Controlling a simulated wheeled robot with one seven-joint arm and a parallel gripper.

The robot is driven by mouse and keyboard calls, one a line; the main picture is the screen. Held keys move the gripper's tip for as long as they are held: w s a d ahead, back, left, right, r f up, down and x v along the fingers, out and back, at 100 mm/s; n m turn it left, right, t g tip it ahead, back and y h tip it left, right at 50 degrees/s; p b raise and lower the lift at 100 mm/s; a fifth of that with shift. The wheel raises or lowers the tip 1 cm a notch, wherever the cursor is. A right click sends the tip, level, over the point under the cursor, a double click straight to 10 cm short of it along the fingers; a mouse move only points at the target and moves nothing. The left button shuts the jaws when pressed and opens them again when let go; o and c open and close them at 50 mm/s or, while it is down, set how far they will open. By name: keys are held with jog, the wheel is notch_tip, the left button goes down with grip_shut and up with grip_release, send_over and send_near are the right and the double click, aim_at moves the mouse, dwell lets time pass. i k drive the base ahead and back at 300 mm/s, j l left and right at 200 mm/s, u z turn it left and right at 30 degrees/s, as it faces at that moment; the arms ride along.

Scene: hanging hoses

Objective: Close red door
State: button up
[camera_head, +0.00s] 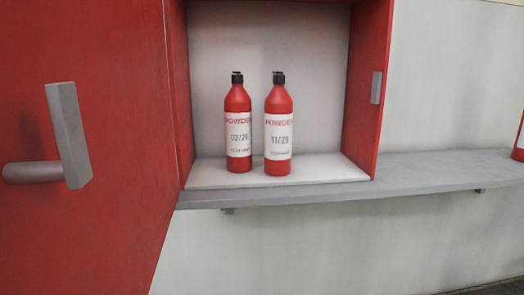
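The red door (105,60) stands open on the left side of the head view and fills much of that side. A grey handle (69,135) with a short round stem sticks out from its face. The door belongs to a red cabinet (366,90) whose inside is pale and open to view. A small grey latch plate (376,87) sits on the cabinet's right inner wall. My gripper is not in view.
Two red bottles with black caps, a left one (238,120) and a right one (278,125), stand upright on the cabinet floor. The cabinet rests on a grey shelf (430,175) along the pale wall. Part of another red thing (519,150) shows at the right edge.

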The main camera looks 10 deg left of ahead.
aim_at(106, 236)
jog(key=k+j+u, duration=0.15)
jog(key=j, duration=0.2)
jog(key=k+j+u, duration=0.1)
jog(key=j, duration=0.2)
jog(key=k+j+u, duration=0.15)
jog(key=j, duration=0.25)
jog(key=k+j+u, duration=0.15)
jog(key=j, duration=0.2)
jog(key=k+j+z, duration=0.5)
jog(key=j+z, duration=0.25)
jog(key=j, duration=0.5)
jog(key=i+l, duration=0.15)
jog(key=i, duration=0.15)
jog(key=k+l+u, duration=0.15)
jog(key=k+l, duration=0.1)
jog(key=l, duration=0.1)
